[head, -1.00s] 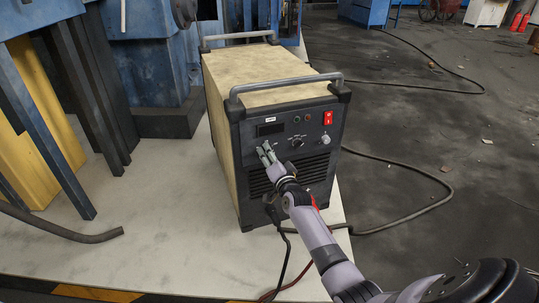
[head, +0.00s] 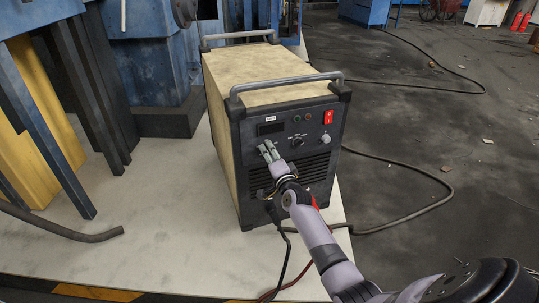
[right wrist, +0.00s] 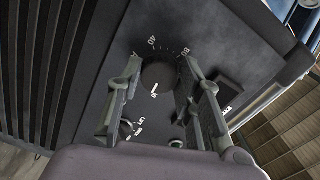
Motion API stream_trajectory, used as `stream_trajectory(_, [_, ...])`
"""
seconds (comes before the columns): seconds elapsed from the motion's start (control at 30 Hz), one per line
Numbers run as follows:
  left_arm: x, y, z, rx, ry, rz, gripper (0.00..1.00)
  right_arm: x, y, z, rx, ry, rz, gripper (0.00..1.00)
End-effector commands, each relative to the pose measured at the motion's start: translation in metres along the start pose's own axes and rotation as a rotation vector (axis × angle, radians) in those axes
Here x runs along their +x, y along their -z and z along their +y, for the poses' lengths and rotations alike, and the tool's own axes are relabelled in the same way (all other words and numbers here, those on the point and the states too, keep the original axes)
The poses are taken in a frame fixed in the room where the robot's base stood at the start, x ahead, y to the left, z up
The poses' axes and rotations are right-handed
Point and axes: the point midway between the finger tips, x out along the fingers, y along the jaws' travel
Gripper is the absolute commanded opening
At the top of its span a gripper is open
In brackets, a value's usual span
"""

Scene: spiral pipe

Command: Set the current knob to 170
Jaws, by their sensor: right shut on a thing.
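The welding machine (head: 220,85) stands on a pale platform, its dark front panel facing me. In the right wrist view, the round dark current knob (right wrist: 157,77) has a white mark and a number scale around it, with 40 and 80 readable. My right gripper (head: 268,149) is at the panel's left part, below the dark display (head: 270,128). In the right wrist view its fingers (right wrist: 161,68) are on either side of the knob, shut on it. The fingers hide this knob in the head view. The display's reading is too dark to tell. My left gripper is not in view.
A smaller selector knob (head: 297,142), a light grey knob (head: 325,139) and a red switch (head: 328,118) are on the panel to the right of my gripper. A metal handle (head: 287,82) spans the top front. Cables lie on the floor at right.

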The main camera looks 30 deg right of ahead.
Motion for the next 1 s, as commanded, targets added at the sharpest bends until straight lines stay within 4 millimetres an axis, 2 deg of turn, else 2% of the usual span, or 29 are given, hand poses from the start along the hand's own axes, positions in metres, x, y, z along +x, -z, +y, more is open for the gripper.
stream_trajectory(0.13, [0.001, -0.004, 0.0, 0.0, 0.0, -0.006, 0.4, 0.0, 0.0, 0.0, -0.001, -0.001, 0.0, 0.05])
stream_trajectory(0.17, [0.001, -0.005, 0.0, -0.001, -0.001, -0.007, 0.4, 0.0, 0.0, 0.0, -0.001, -0.001, 0.0, 0.35])
stream_trajectory(0.43, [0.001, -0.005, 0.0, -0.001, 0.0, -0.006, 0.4, 0.0, 0.0, 0.0, -0.001, 0.0, 0.0, 0.53])
stream_trajectory(0.77, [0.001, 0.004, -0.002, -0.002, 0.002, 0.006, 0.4, -0.001, 0.0, 0.0, -0.001, 0.0, 0.0, 0.54])
stream_trajectory(0.87, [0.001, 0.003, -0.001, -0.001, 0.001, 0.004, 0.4, -0.007, -0.001, 0.0, 0.0, 0.0, -0.001, 0.54])
stream_trajectory(1.0, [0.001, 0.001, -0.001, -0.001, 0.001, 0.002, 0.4, -0.025, -0.001, 0.001, 0.001, -0.002, 0.0, 0.54])
